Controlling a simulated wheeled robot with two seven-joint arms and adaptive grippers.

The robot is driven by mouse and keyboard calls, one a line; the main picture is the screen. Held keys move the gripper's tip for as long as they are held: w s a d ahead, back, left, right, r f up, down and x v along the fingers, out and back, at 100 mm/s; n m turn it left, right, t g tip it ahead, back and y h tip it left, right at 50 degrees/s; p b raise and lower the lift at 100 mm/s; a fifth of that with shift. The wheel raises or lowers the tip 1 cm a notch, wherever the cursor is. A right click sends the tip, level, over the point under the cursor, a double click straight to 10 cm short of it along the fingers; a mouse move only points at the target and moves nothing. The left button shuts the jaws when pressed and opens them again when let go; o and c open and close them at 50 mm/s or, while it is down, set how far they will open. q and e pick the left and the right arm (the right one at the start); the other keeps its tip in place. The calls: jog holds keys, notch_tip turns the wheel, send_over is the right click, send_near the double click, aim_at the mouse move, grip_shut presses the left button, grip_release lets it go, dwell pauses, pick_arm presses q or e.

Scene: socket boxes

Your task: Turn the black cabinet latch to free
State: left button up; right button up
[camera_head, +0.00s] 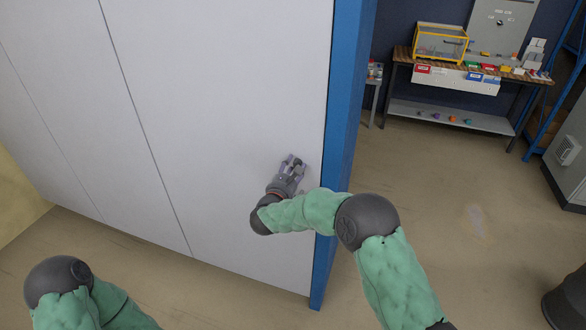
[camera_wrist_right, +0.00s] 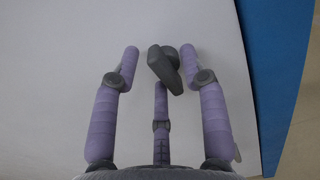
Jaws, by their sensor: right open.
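The dark latch (camera_wrist_right: 165,66) is on the white cabinet front in the right wrist view, with a handle that runs at a slant. My right gripper (camera_wrist_right: 159,54) is open around it, with one finger on its left, one on its right and a third just below. I cannot tell whether any finger touches it. In the head view my right gripper (camera_head: 293,163) is at the cabinet door (camera_head: 235,85), near its right edge, and mostly hides the latch. My left gripper is out of view; only part of my left arm shows.
A blue post (camera_head: 343,100) edges the cabinet on the right, close to my right arm. Beyond it are open floor (camera_head: 440,170), a workbench (camera_head: 480,75) with a yellow-framed box (camera_head: 440,45), and a grey cabinet (camera_head: 570,150) at the far right.

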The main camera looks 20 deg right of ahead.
grip_shut()
jog(key=n, duration=0.6)
jog(key=n+b, duration=0.1)
jog(key=n, duration=0.5)
jog(key=f+n+b, duration=0.1)
jog(key=n, duration=0.5)
dwell(0.5)
